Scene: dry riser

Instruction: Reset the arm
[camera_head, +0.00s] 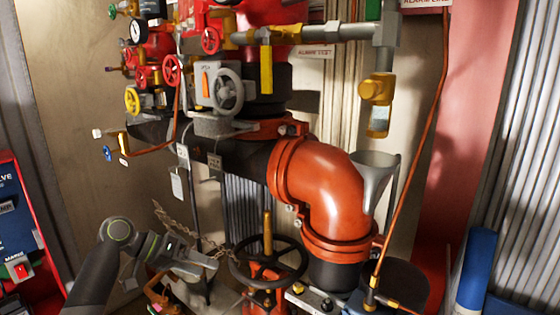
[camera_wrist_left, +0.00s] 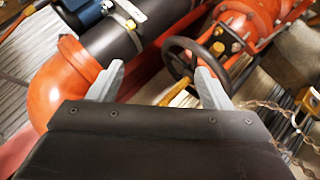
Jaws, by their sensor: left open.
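My left arm comes in from the lower left in the head view. Its grey left gripper (camera_head: 212,266) is just left of the black handwheel (camera_head: 290,278), which sits on an orange valve with a brass stem (camera_head: 267,232). In the left wrist view the two fingers of the left gripper (camera_wrist_left: 160,78) stand wide apart with nothing between them. The handwheel (camera_wrist_left: 168,58) shows beyond the right finger there; I cannot tell whether they touch. My right gripper is in neither view.
An orange pipe elbow (camera_head: 325,185) stands right of the handwheel. A chain (camera_head: 176,226) hangs by my left gripper. Red valves and a gauge (camera_head: 138,30) fill the upper left. A blue and red panel (camera_head: 18,225) is at the left edge. A copper line (camera_head: 425,140) runs down the right.

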